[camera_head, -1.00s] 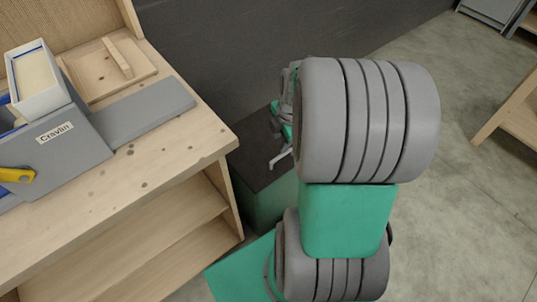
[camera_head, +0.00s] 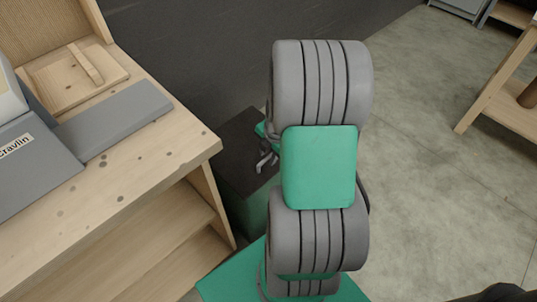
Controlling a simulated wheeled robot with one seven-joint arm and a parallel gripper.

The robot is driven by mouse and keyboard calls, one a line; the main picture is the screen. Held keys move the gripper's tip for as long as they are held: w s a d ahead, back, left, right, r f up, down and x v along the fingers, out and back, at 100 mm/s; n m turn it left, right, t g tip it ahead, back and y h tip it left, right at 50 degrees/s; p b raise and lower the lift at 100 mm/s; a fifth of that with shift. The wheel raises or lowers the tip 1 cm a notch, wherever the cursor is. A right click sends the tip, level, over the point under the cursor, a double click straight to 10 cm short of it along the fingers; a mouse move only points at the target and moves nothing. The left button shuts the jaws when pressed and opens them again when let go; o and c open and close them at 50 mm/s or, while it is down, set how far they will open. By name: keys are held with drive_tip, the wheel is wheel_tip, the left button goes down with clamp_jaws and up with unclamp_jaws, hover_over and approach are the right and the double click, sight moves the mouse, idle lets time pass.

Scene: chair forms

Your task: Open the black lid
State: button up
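The black lid (camera_head: 238,140) is the flat dark top of a green box (camera_head: 246,212) standing on the floor, between the wooden bench and the dark wall. It looks closed and lies flat. My gripper (camera_head: 265,161) shows small at the lid's right part, mostly behind my grey and green arm. It seems over or close to the lid; I cannot tell whether it touches. Its fingers are too small and partly hidden to tell whether they are open. My arm hides the right side of the lid and box.
A wooden bench (camera_head: 150,190) with shelves stands close on the left. On it are a grey box labelled Cravlin (camera_head: 35,165), a grey slab (camera_head: 115,115) and a wooden board with a handle (camera_head: 75,78). The concrete floor (camera_head: 420,170) is open to the right. A wooden rack (camera_head: 500,95) stands farther right.

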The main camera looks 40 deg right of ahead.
clamp_jaws()
idle(1.2)
